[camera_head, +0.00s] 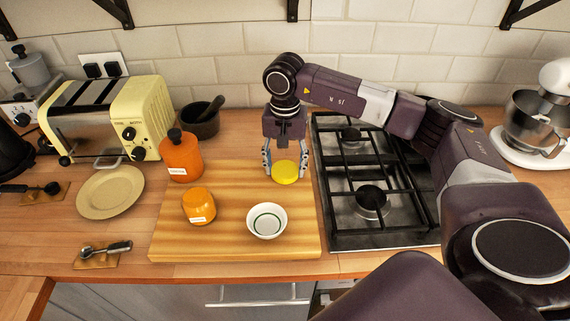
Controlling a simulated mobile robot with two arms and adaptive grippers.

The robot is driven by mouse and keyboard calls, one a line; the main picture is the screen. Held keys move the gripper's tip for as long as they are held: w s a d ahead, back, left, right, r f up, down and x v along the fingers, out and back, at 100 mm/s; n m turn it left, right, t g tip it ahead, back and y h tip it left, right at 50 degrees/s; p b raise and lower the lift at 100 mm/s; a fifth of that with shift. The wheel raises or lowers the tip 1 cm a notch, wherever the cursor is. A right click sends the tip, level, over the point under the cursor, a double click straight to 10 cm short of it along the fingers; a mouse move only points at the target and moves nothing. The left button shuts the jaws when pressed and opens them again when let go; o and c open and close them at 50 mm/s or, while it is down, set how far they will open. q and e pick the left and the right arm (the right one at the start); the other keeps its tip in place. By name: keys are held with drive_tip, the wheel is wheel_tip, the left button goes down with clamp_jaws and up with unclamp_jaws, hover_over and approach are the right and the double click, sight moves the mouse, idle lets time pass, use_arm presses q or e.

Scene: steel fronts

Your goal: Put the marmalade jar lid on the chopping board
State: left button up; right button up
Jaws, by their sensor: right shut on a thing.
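The yellow lid (285,173) is between the fingers of my right gripper (285,166), over the back right part of the wooden chopping board (235,232). The gripper points down and is shut on the lid. I cannot tell whether the lid touches the board. The orange marmalade jar (198,207) stands on the board with a pale label; its top looks orange too. My left gripper is not in view.
On the board are a white bowl (267,221) and an orange bottle (181,156) with a dark stopper. A gas hob (370,203) lies to the right. A mortar (199,121), cream toaster (120,117) and plate (110,192) are to the left.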

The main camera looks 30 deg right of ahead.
sight(285, 169)
drive_tip(key=shift+f, duration=0.1)
drive_tip(key=o, duration=1.4)
drive_tip(key=shift+r, duration=0.25)
drive_tip(key=shift+w+r, duration=0.1)
drive_tip(key=shift+r, duration=0.25)
wheel_tip(285, 169, up, 11)
drive_tip(key=b, duration=0.3)
